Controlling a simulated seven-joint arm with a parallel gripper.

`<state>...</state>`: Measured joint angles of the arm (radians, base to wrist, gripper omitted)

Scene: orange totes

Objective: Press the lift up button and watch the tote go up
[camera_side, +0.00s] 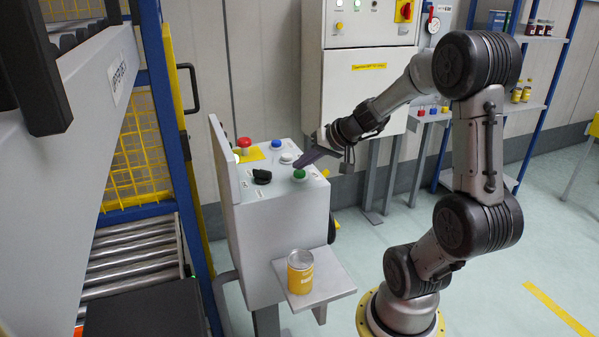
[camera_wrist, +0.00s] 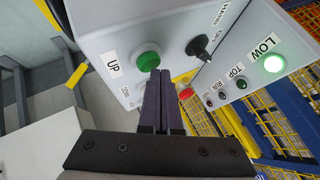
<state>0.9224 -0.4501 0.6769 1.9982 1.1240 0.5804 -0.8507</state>
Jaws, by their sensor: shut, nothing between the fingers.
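The green button (camera_side: 299,174) sits on the sloped top of the grey control box (camera_side: 285,205). In the wrist view the green button (camera_wrist: 148,61) is beside a label reading UP (camera_wrist: 112,64). My gripper (camera_side: 298,164) has its dark fingers together and empty, pointing down at the button. In the wrist view the tips of my gripper (camera_wrist: 164,72) are at the button's lower right edge. I cannot tell whether they touch it. A lit green lamp (camera_wrist: 274,64) is labelled LOW.
A black selector knob (camera_side: 262,177), a white button (camera_side: 287,158), a blue button (camera_side: 277,144) and a red button (camera_side: 243,142) share the box top. A yellow can (camera_side: 300,272) stands on the side shelf. Left are a roller conveyor (camera_side: 130,260) and yellow mesh (camera_side: 138,150).

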